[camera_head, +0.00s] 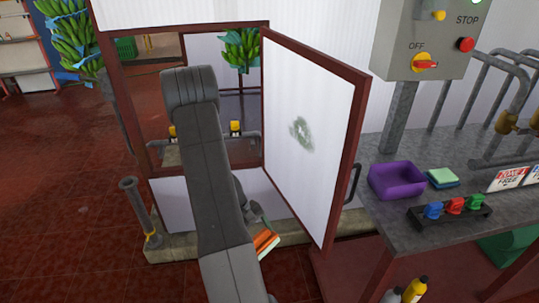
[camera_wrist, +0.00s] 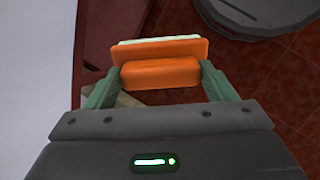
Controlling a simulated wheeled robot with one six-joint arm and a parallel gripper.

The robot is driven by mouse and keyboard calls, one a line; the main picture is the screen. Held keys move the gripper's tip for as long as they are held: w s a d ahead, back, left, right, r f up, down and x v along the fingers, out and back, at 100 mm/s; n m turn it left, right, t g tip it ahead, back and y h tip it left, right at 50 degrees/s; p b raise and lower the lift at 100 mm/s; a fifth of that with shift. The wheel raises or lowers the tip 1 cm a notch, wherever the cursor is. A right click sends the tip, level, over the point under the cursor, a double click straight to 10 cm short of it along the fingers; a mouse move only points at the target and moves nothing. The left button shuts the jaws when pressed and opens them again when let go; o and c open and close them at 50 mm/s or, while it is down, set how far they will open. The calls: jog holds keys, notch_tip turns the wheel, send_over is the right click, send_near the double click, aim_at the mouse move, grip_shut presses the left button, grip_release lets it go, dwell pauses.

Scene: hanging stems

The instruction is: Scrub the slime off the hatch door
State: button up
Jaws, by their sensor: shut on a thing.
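The hatch door (camera_head: 312,95) is a white panel in a dark red frame, standing open on the right of the hatch opening. A grey-green slime smear (camera_head: 301,133) marks the middle of its face. In the wrist view my gripper (camera_wrist: 158,80) is shut on an orange scrubber (camera_wrist: 160,74) with a pale pad on its far side. In the head view the scrubber (camera_head: 264,243) is low, below the smear and near the door's lower edge. My arm hides part of the gripper there. I cannot tell whether the pad touches anything.
A grey table (camera_head: 400,220) on the right holds a purple tub (camera_head: 397,181), a green-topped sponge (camera_head: 443,177) and a rack of coloured clips (camera_head: 452,208). A control box (camera_head: 425,40) stands above it. A short grey post (camera_head: 140,210) is left of the hatch. Green bananas (camera_head: 240,48) hang behind.

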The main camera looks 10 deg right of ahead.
aim_at(304, 128)
jog(key=w+d+r+n+t+h+b, duration=0.15)
jog(key=r+n+t+h, duration=0.35)
jog(key=r, duration=1)
jog(key=w+d+r+n+t+h+b, duration=0.1)
jog(key=d+r+n+t+h, duration=0.45)
jog(key=r, duration=0.95)
jog(key=shift+w+d+r+m+g+h+p, duration=0.1)
jog(key=shift+w+d+m+g+h+p, duration=0.25)
jog(key=shift+w+d+g+h, duration=0.3)
jog(key=shift+w+d+m+g+h+p, duration=0.1)
jog(key=shift+w+d+m+g+h, duration=0.3)
jog(key=shift+d+g, duration=0.4)
jog(key=shift+b+x, duration=0.5)
jog(key=shift+x, duration=1.85)
